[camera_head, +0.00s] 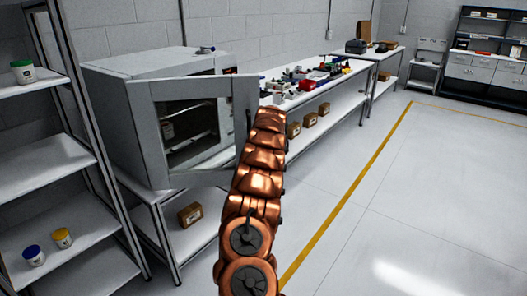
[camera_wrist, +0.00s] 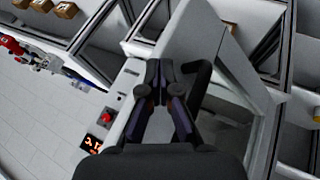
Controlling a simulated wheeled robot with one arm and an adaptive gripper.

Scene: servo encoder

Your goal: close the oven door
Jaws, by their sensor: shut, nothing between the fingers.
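The oven (camera_head: 135,62) is a grey box on a bench at the left in the head view. Its windowed door (camera_head: 143,130) stands open, swung out from the front, with the free edge at the right beside my arm. In the wrist view, a grey panel that looks like the door (camera_wrist: 188,35) is beyond and right of my gripper (camera_wrist: 161,68). A dark curved handle (camera_wrist: 197,85) is just right of the fingers; contact cannot be told. My gripper is shut and empty. In the head view my copper arm hides it.
The oven's control strip shows a red button (camera_wrist: 106,117) and a lit display (camera_wrist: 92,143). A shelf rack (camera_head: 50,155) stands close at the left. A long bench (camera_head: 335,80) with small parts runs behind. The floor (camera_head: 430,190) at the right is clear.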

